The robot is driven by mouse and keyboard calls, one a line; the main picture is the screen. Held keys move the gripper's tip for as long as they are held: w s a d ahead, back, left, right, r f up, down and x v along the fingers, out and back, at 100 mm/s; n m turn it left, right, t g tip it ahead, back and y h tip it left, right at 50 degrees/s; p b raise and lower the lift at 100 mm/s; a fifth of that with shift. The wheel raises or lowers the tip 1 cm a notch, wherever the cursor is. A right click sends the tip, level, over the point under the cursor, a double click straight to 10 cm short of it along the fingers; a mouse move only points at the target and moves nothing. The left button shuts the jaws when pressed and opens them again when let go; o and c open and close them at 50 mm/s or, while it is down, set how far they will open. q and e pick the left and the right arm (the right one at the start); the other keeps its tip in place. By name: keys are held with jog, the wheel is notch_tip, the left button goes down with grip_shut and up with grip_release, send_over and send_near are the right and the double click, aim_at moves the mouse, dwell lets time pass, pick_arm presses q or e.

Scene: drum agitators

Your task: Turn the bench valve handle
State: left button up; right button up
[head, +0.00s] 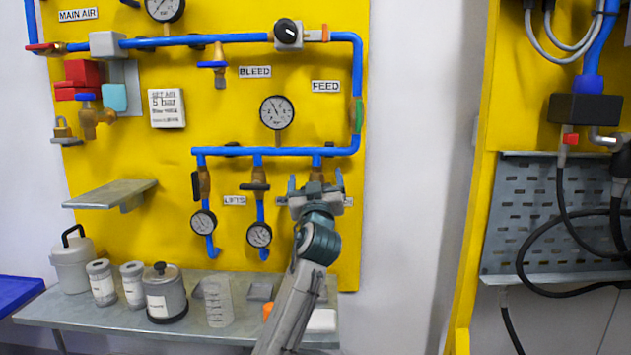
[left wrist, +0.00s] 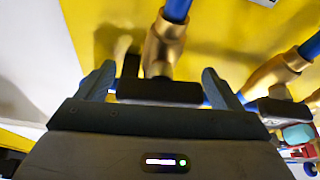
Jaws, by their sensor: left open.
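In the head view a lower blue pipe feeds three brass valves with dark handles. My left gripper (head: 316,184) is at the rightmost of them, whose brass body (head: 317,173) shows just above the fingers. In the left wrist view the open fingers (left wrist: 157,79) stand on either side of a black handle (left wrist: 160,91) below a brass valve body (left wrist: 164,46). No firm grip on the handle shows, and I cannot tell whether a finger touches it. The label below this valve is mostly hidden by my gripper, so its name cannot be read. My right gripper is out of view.
The middle valve (head: 258,176) and left valve (head: 203,182) stand close by, each with a gauge below. A feed gauge (head: 277,112) hangs above. A grey shelf (head: 110,195) juts out at left. A bench (head: 110,325) below holds canisters and a beaker (head: 218,300).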

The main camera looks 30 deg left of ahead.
pick_arm(q)
jog(key=shift+c, duration=0.2)
jog(key=c, duration=0.9)
jog(key=m+h+p, duration=0.1)
jog(key=m, duration=0.1)
jog(key=shift+d+m+t, duration=0.1)
jog(key=shift+m+t, duration=0.3)
jog(key=shift+c, duration=0.2)
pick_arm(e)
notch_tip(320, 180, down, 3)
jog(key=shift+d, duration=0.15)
pick_arm(q)
jog(key=o, duration=1)
